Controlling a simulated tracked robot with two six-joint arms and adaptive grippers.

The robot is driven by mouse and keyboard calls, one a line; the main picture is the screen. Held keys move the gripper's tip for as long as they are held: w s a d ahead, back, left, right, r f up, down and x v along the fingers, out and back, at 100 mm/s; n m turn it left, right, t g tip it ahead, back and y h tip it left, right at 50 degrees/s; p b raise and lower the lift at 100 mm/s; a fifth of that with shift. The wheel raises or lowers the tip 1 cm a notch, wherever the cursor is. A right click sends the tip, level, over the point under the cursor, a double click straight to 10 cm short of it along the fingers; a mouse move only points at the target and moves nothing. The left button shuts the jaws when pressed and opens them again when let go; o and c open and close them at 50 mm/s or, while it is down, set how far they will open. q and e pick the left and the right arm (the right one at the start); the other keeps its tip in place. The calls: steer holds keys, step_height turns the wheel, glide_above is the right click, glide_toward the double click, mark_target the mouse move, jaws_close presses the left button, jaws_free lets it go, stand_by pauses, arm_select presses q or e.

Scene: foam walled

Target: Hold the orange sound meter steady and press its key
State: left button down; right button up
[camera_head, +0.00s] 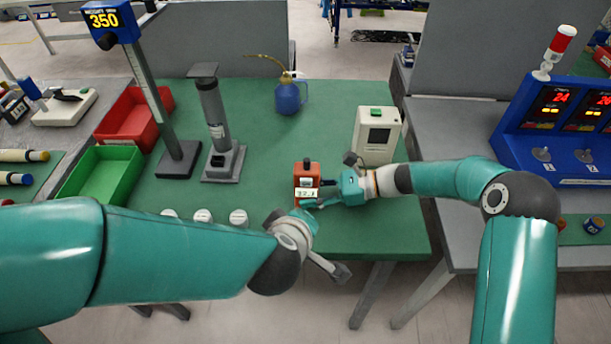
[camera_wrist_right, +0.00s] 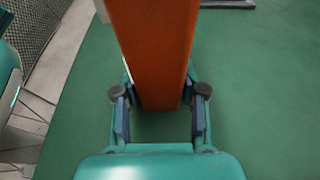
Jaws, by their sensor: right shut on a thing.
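The orange sound meter (camera_head: 306,171) stands on the green mat near its front edge, its small lit display facing me. My right gripper (camera_head: 327,193) reaches it from the right and is shut on it. In the right wrist view the orange body (camera_wrist_right: 158,50) rises between the two fingers of my right gripper (camera_wrist_right: 160,112). The meter's key is too small to make out.
A beige box with a green top (camera_head: 377,135) stands just behind my right gripper. A blue oil can (camera_head: 288,98), a grey cylinder on a stand (camera_head: 213,110), a red bin (camera_head: 128,122) and a green bin (camera_head: 100,180) stand farther back and left. Several white round pieces (camera_head: 203,215) lie near my left arm.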

steer(key=o, duration=0.9)
steer(key=shift+o, duration=0.2)
